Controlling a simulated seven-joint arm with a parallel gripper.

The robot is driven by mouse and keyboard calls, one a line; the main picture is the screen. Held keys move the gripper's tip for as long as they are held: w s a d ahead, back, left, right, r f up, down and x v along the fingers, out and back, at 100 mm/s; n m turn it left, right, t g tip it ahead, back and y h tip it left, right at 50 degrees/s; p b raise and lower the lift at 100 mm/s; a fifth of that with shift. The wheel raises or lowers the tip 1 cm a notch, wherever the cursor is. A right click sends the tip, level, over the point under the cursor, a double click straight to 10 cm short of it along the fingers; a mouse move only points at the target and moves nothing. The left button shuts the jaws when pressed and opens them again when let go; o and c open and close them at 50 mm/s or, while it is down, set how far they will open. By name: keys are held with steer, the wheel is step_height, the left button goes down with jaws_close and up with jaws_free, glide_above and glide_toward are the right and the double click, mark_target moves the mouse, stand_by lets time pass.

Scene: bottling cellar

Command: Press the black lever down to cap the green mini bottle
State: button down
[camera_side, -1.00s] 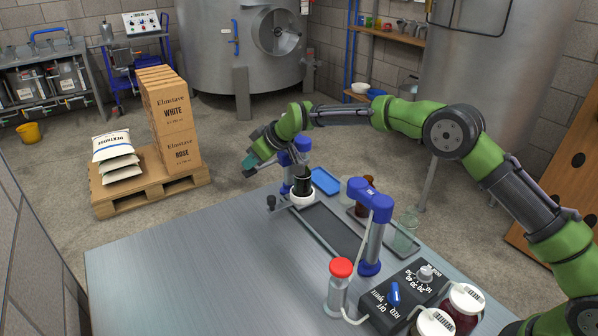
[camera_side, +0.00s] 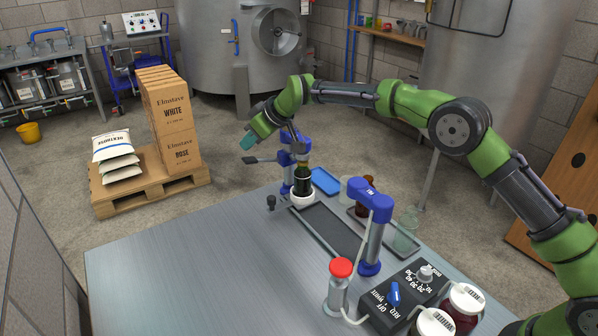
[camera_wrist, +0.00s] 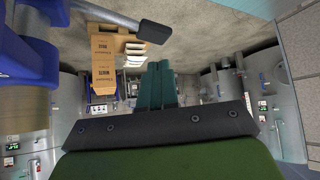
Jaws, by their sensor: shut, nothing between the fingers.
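The blue bottle capper (camera_side: 287,158) stands at the back edge of the table. Its black lever (camera_side: 257,160) sticks out to the left, roughly level; in the wrist view the black lever end (camera_wrist: 155,32) shows on a grey arm. The mini bottle (camera_side: 302,184), dark with a yellowish-green neck, stands upright in a white ring holder (camera_side: 302,199) under the capper. Whether it wears a cap cannot be told. My gripper (camera_side: 248,141) is shut and empty, with teal fingertips just above the lever end, apart from it. The fingers (camera_wrist: 157,84) also show in the wrist view.
A grey tray (camera_side: 325,229) and a blue tray (camera_side: 325,181) lie right of the capper. A blue filler stand (camera_side: 371,235), red-topped jar (camera_side: 340,285) and black control box (camera_side: 395,294) stand nearer. The left part of the table (camera_side: 190,275) is clear.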

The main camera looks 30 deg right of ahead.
steer(key=shift+r, duration=1.65)
steer(key=s+d+r+m, duration=0.1)
steer(key=s+d+m, duration=0.1)
steer(key=s, duration=0.6)
steer(key=s+d+r+m+g+h, duration=0.1)
steer(key=s+d, duration=0.3)
steer(key=s, duration=0.4)
steer(key=s+d+r+m+g, duration=0.1)
steer(key=s+d+m, duration=0.2)
steer(key=s, duration=0.6)
steer(key=shift+s+d+r+m+h, duration=0.1)
steer(key=shift+d+m+h, duration=0.15)
steer(key=shift+m, duration=0.25)
steer(key=s+d+m+t, duration=0.1)
steer(key=s+d, duration=0.1)
steer(key=s, duration=0.7)
steer(key=s+d+m, duration=0.2)
steer(key=s+d, duration=0.1)
steer(key=s, duration=0.7)
steer(key=shift+s+d+r+t+h, duration=0.25)
steer(key=shift+d+r+t+h, duration=0.1)
steer(key=shift+r+t, duration=0.05)
